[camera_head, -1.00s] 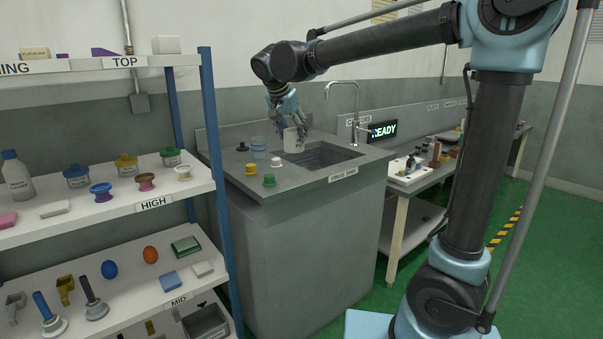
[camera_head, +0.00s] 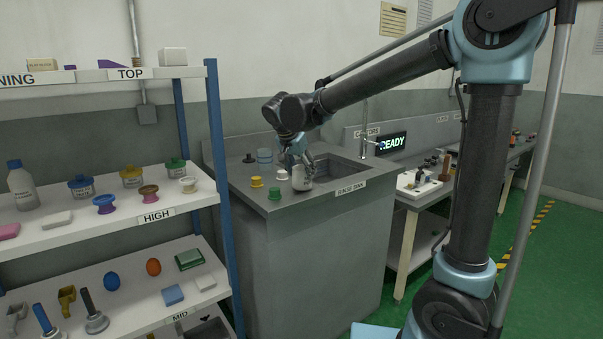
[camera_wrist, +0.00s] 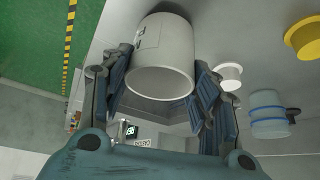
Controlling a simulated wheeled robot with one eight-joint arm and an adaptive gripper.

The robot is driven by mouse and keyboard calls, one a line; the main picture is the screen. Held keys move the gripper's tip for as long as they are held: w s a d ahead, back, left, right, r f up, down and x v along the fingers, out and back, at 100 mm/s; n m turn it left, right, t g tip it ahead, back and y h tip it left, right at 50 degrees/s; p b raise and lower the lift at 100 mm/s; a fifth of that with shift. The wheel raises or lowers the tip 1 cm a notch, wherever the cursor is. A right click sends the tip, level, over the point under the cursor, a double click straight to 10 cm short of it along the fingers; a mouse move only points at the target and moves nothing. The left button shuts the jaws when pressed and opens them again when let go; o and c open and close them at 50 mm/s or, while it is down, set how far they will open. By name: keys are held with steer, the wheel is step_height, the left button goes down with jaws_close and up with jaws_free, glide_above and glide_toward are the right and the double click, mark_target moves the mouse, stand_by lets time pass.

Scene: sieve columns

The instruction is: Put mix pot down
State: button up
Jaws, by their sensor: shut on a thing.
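The mix pot (camera_head: 302,178) is a light grey-white cup with a dark label. It is at the front rim of the sink counter (camera_head: 240,191), left of the basin, beside the green knobbed piece. My gripper (camera_head: 301,163) is shut on it from above and behind. In the wrist view the pot (camera_wrist: 162,58) sits between the two finger pads of my gripper (camera_wrist: 165,95), its open mouth facing the camera. I cannot tell whether its base touches the counter.
Yellow (camera_head: 256,181), white (camera_head: 282,175), green (camera_head: 274,193) and black (camera_head: 249,158) knobbed pieces stand left of the pot. A clear blue container (camera_head: 264,156) stands behind them. The sink basin (camera_head: 335,168) lies right. A loaded shelf (camera_head: 100,225) is at the left.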

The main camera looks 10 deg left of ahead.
steer(key=shift+f, duration=0.35)
steer(key=o, duration=1.3)
steer(key=shift+o, duration=0.2)
